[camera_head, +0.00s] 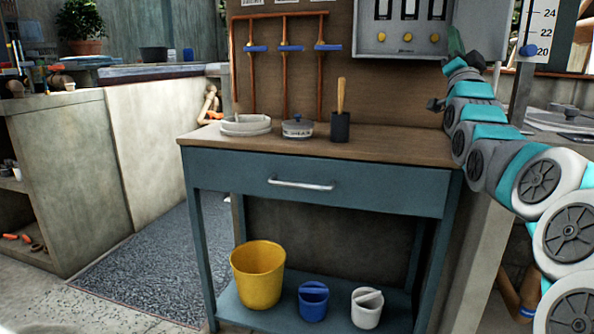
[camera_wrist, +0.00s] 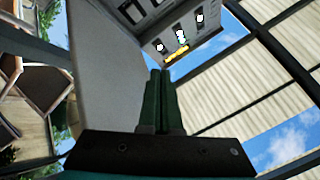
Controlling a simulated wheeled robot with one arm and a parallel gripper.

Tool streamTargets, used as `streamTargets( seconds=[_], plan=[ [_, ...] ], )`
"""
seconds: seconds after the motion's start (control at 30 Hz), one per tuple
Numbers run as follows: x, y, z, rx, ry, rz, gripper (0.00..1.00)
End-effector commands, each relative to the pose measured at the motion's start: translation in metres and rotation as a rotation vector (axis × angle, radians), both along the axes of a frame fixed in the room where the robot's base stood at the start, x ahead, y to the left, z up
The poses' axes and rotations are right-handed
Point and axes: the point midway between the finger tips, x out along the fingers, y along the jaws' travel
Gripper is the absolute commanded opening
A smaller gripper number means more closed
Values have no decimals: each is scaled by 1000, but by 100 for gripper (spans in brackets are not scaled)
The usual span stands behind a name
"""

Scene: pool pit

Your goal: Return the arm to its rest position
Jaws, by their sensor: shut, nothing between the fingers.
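My arm reaches in from the right edge of the head view, and its links rise toward the upper right. My gripper (camera_head: 455,42) is at its upper end, just in front of the grey switch panel on the back board. In the wrist view my gripper (camera_wrist: 160,75) shows two green fingers pressed together, pointing upward, with nothing between them. The switch panel (camera_head: 402,28) shows behind the gripper, and the panel (camera_wrist: 172,22) also shows tilted beyond the fingertips in the wrist view.
A blue workbench (camera_head: 315,190) with a wooden top stands in the middle. On it are a stack of white dishes (camera_head: 245,125), a lidded pot (camera_head: 297,127) and a dark holder (camera_head: 340,126) with a wooden handle. Yellow (camera_head: 258,275), blue (camera_head: 313,302) and white (camera_head: 366,308) buckets stand below.

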Motion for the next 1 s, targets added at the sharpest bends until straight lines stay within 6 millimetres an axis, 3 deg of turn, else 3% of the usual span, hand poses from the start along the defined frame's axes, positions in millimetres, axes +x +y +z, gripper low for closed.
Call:
streamTargets(
  seconds=[0.37,0.47,0.6,0.77,0.87,1.0],
  plan=[
    [18,43,-48,-21,274,31,0],
    [20,61,-71,-35,384,45,0],
    [14,92,-117,-77,585,66,0],
    [-20,135,-200,-163,914,106,0],
    [-54,154,-251,-220,1106,129,0],
    [-117,174,-318,-302,1371,166,0]
  ],
)
